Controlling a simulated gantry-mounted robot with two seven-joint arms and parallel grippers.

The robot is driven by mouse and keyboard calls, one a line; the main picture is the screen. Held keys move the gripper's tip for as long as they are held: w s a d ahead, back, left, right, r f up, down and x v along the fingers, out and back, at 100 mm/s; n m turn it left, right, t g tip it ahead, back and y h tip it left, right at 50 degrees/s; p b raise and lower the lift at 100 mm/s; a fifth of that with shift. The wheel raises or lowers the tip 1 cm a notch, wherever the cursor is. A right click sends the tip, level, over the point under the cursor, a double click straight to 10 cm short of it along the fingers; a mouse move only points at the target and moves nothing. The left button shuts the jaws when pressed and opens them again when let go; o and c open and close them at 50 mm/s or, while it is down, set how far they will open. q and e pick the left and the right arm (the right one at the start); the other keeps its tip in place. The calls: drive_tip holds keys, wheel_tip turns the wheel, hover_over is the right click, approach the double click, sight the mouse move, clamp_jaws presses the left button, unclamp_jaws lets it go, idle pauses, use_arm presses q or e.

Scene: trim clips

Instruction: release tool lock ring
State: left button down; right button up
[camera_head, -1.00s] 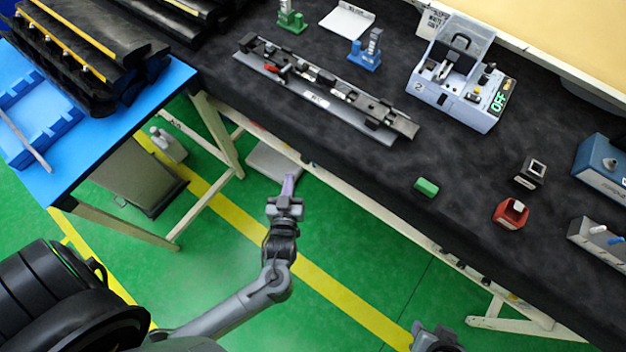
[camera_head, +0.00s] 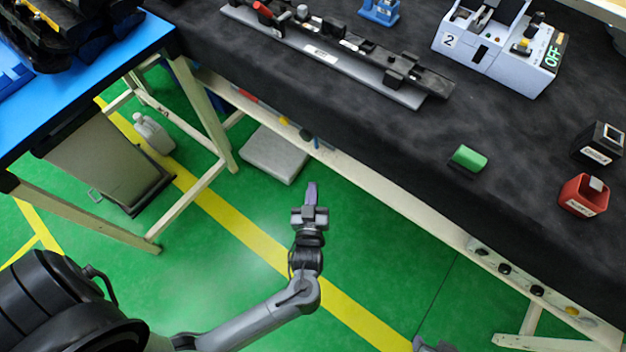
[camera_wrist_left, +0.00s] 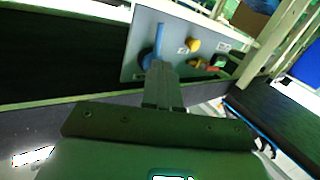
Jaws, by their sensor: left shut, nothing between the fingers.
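My left gripper (camera_head: 310,192) is shut and empty, pointing away from me above the green floor, short of the black table's front edge. In the left wrist view its closed fingers (camera_wrist_left: 161,75) lie in front of a grey panel (camera_wrist_left: 140,30). The panel carries a blue handle (camera_wrist_left: 154,52), a yellow knob (camera_wrist_left: 193,45) and red and green buttons. The fingertips overlap the handle's lower end in the picture; I cannot tell whether they touch. I cannot make out a tool lock ring for certain. Only a sliver of what may be my right gripper shows at the head view's bottom edge.
The black table (camera_head: 400,160) holds a long grey rail (camera_head: 340,65), a white device (camera_head: 490,50) reading OFF, a green block (camera_head: 468,158) and a red holder (camera_head: 584,195). A blue table (camera_head: 70,110) stands left. Open floor surrounds my left forearm.

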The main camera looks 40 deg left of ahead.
sight(316, 141)
use_arm(q)
drive_tip(key=b+x, duration=0.5)
drive_tip(key=x, duration=0.8)
drive_tip(key=shift+a, duration=0.1)
